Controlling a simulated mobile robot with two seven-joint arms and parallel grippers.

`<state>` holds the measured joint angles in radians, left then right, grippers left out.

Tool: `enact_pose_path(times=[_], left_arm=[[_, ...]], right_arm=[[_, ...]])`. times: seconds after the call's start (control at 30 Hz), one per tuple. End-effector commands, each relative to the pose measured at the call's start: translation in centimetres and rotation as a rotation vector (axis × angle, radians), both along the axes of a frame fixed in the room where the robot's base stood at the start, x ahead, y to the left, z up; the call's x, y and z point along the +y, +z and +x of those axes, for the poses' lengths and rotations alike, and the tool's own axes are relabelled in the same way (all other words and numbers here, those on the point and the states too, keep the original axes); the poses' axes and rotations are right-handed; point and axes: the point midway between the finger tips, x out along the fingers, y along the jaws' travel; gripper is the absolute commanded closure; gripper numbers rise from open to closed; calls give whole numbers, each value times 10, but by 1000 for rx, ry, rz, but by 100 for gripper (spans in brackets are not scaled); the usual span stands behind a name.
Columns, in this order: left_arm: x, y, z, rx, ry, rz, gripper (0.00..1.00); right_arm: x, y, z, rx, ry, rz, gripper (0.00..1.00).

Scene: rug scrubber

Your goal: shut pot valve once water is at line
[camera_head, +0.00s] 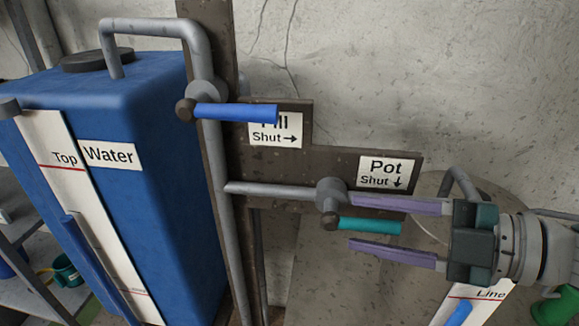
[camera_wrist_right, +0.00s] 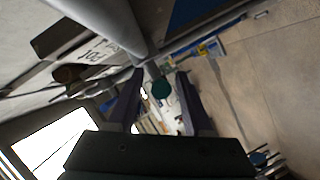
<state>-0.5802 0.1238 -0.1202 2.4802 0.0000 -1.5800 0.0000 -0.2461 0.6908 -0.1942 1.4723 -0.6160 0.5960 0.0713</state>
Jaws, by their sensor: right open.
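The pot valve (camera_head: 331,195) has a teal handle (camera_head: 372,226) that lies level, pointing right. The Pot sign (camera_head: 388,173) above it reads "Shut" with a down arrow. My right gripper (camera_head: 352,222) is open, one finger above the handle and one below. No clear contact shows. In the wrist view the handle's round teal end (camera_wrist_right: 161,90) shows between the fingers. The gauge marked "Line" (camera_head: 490,294) is at the lower right, partly cut off. Its blue column (camera_head: 460,313) tops out close to the red line; whether it touches I cannot tell. My left gripper is not in view.
A blue water tank (camera_head: 160,190) stands at the left with its own gauge. The fill valve's blue handle (camera_head: 236,112) points right, along its sign's "Shut" arrow. Grey pipes and a brown board (camera_head: 335,160) lie close to my right fingers. A green object (camera_head: 555,308) is at lower right.

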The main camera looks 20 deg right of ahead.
Motion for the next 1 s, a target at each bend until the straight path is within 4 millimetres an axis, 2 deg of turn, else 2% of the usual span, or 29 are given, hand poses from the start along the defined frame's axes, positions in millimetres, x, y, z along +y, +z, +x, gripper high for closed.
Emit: enact_pose_path(times=[0.1,0.53,1.0], left_arm=[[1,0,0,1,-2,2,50],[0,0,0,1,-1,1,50],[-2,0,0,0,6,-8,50]], right_arm=[[0,0,0,0,0,0,50],[0,0,0,0,0,0,99],[0,0,-1,0,1,0,100]])
